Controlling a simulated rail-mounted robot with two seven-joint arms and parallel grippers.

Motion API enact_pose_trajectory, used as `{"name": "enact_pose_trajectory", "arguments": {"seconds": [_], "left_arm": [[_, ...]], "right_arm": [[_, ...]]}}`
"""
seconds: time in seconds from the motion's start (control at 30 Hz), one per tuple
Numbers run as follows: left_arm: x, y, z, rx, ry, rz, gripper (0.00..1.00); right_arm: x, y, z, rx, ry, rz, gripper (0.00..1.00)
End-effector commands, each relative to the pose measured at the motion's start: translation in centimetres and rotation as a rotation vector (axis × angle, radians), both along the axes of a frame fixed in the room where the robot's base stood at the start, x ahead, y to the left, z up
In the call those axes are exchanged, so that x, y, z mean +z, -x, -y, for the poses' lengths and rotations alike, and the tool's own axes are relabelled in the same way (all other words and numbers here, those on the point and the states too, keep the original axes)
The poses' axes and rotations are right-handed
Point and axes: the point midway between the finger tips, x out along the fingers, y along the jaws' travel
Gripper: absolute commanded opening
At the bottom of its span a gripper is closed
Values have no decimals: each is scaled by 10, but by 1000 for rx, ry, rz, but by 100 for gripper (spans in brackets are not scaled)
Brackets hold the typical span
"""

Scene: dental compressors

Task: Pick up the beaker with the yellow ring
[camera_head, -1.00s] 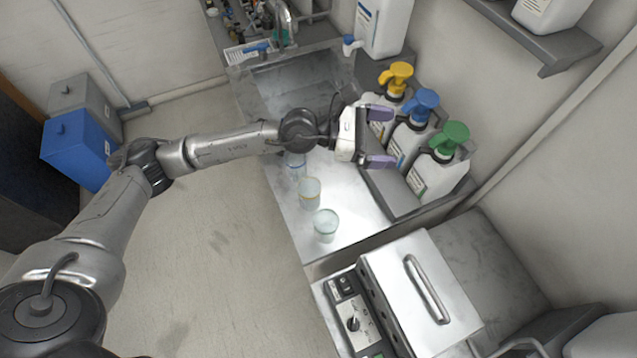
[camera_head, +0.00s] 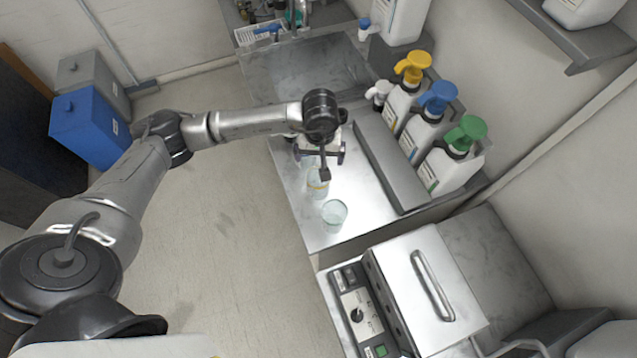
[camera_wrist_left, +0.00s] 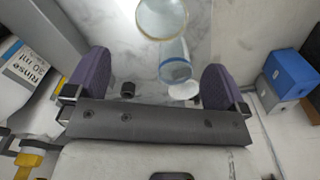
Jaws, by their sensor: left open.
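In the left wrist view the same beaker (camera_wrist_left: 162,16) is at the top edge, cut off. My left gripper (camera_wrist_left: 155,88) is open and empty above the counter, pointing down, with purple fingers. My right gripper is not in view.
Pump bottles with yellow, blue and green (camera_head: 466,133) heads stand along the wall behind a grey ledge (camera_head: 390,165). A sink (camera_head: 305,75) lies beyond. A steel-lidded device (camera_head: 425,285) is nearer me. Blue and grey bins (camera_head: 88,128) stand on the floor at left.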

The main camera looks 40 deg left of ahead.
Motion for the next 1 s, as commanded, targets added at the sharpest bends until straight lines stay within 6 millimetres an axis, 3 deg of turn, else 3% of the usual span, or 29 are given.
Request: {"name": "enact_pose_trajectory", "arguments": {"seconds": [0.3,0.67,1.0], "left_arm": [[-53,1,0,1,2,-4,100],[-77,2,0,1,1,-2,100],[-117,4,0,2,3,-2,100]], "right_arm": [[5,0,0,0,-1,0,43],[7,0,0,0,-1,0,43],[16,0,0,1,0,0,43]]}}
